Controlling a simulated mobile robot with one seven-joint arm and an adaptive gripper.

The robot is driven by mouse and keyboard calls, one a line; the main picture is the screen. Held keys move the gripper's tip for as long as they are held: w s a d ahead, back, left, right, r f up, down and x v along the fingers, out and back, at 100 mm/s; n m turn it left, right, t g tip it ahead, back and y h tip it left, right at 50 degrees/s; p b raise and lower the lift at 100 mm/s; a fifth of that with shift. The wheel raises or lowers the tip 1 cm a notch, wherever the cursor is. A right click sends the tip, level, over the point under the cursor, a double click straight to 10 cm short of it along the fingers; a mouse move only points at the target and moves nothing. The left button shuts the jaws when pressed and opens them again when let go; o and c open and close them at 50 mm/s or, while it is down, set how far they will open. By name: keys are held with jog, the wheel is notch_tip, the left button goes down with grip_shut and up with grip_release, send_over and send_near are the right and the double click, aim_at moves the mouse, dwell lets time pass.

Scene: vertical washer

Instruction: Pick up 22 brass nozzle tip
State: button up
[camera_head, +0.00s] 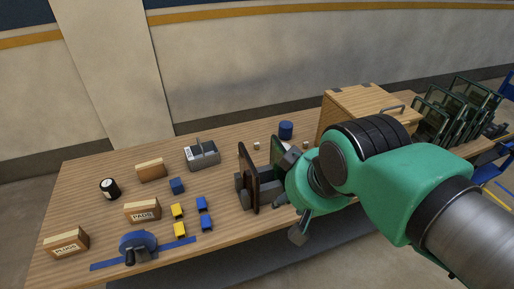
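I cannot make out a brass nozzle tip for certain. A very small pale tan piece (256,146) lies on the wooden table (110,195), left of a blue round container (286,130), too small to identify. My green arm reaches in from the right, with its wrist over the table's front edge, near an upright dark brown panel.
The brown panel (248,178) stands left of my wrist. A grey caddy (202,154), labelled wooden blocks (142,211), yellow and blue blocks (203,204) and a blue tape dispenser (137,245) sit left. A wooden cabinet (350,104) and dark green racks (440,115) stand right.

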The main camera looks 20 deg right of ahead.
jog(key=shift+o, duration=0.5)
jog(key=w+d+r+g+p, duration=0.15)
jog(key=w+r, duration=0.25)
jog(key=w, duration=0.5)
jog(key=w+r+p, duration=0.3)
jog(key=w+r, duration=0.1)
jog(key=w, duration=0.5)
jog(key=w+d+f+g+p, duration=0.1)
jog(key=w+d+p, duration=0.15)
jog(key=w, duration=0.75)
jog(key=w+d+f+p, duration=0.1)
jog(key=w+p, duration=0.2)
jog(key=w, duration=0.7)
jog(key=w+d+f+g+p, duration=0.1)
jog(key=w+d+f+p, duration=0.1)
jog(key=w+f, duration=0.45)
jog(key=w+d+f+g+p, duration=0.1)
jog(key=w+d+f+p, duration=0.2)
jog(key=w, duration=0.6)
jog(key=w+d+f+p, duration=0.1)
jog(key=w+f, duration=0.2)
jog(key=f, duration=0.3)
jog(key=w+d+f+p, duration=0.1)
jog(key=w+d+f, duration=0.1)
jog(key=f, duration=0.5)
jog(key=w+d+f+g+p, duration=0.1)
jog(key=w+f, duration=0.3)
jog(key=f, duration=0.3)
jog(key=shift+d+n, duration=0.2)
jog(key=shift+n, duration=0.1)
